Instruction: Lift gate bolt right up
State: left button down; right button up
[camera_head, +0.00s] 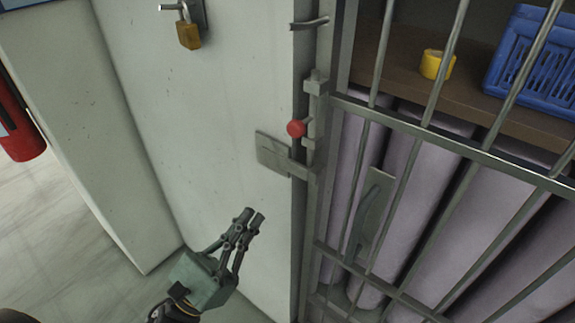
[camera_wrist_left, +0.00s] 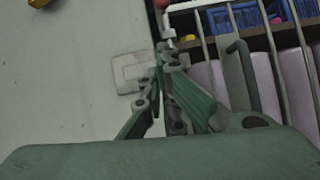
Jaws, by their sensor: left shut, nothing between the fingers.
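The gate bolt (camera_head: 311,124) is a grey metal bar on the gate's left edge with a round red knob (camera_head: 296,128). The knob also shows at the top of the left wrist view (camera_wrist_left: 161,4). A flat metal plate (camera_head: 272,153) sits just below the knob on the wall side. The barred gate (camera_head: 460,152) stands in its frame at the right. My left gripper (camera_head: 249,218) is shut and empty, below and left of the bolt, apart from it. In the left wrist view its fingers (camera_wrist_left: 165,62) overlap the plate's edge. My right gripper is not in view.
A padlock (camera_head: 188,34) hangs on the wall at upper left. A gate handle (camera_head: 369,214) is right of the bolt. Behind the bars are a yellow roll (camera_head: 437,65), a blue crate (camera_head: 537,62) and rolled lilac material (camera_head: 410,190). A red extinguisher (camera_head: 18,125) stands far left.

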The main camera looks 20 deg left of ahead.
pick_arm(q)
jog(key=shift+s+d+r+m, duration=0.1)
jog(key=shift+s+r+m, duration=0.2)
jog(key=shift+m, duration=0.2)
jog(key=shift+w, duration=0.1)
jog(key=shift+w+d+r+p, duration=0.75)
jog(key=shift+w+r+p, duration=0.55)
jog(key=shift+r, duration=0.3)
jog(key=shift+w+d+r+p, duration=0.75)
jog(key=shift+w+r+p, duration=0.35)
jog(key=shift+w+r, duration=0.4)
jog(key=shift+w+d+r+p, duration=0.75)
jog(key=shift+w+r+p, duration=0.45)
jog(key=shift+r, duration=0.5)
